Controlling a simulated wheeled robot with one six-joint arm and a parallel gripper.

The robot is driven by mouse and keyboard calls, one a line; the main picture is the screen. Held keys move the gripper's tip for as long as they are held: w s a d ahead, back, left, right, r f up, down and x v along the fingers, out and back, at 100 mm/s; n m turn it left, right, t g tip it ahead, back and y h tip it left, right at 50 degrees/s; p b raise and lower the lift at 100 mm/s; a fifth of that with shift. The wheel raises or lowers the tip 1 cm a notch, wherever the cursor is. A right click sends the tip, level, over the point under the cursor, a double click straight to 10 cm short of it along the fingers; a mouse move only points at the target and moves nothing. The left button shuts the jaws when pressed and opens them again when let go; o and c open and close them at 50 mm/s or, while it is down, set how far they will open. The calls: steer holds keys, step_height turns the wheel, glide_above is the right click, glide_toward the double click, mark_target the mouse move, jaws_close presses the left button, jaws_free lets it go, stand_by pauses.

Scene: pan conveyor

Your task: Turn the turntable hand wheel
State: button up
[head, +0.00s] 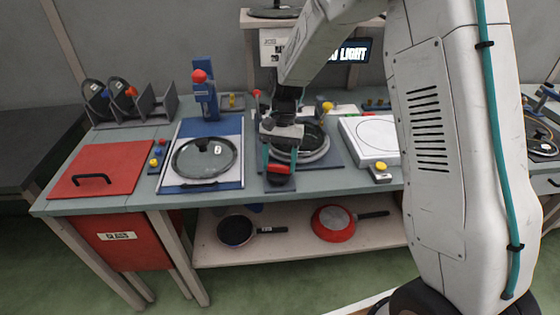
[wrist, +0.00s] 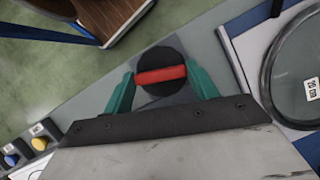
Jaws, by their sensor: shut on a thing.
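The hand wheel (head: 280,181) is a black round knob with a red bar across its top, at the front edge of the turntable (head: 318,155). In the wrist view the hand wheel (wrist: 160,58) lies between the teal fingers. My gripper (head: 280,166) points down over it. In the wrist view my gripper (wrist: 161,77) is shut on the red bar, one fingertip at each end. The turntable's round plate is partly hidden behind my gripper and arm.
A glass lid (head: 203,157) lies on a blue and white station left of the turntable. A red hatch with a black handle (head: 100,170) is farther left. A white unit with a yellow button (head: 381,167) stands right. Pans, including a red one (head: 333,223), lie on the lower shelf.

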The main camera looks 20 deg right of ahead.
steer(key=n+h, duration=0.1)
steer(key=n, duration=0.1)
steer(key=n+h, duration=0.1)
steer(key=n, duration=0.2)
steer(key=shift+a+n+g, duration=0.15)
steer(key=shift+n+g, duration=0.15)
stand_by(0.5)
steer(key=o, duration=1)
steer(key=v, duration=0.7)
steer(key=shift+r, duration=0.4)
steer(key=shift+w, duration=0.15)
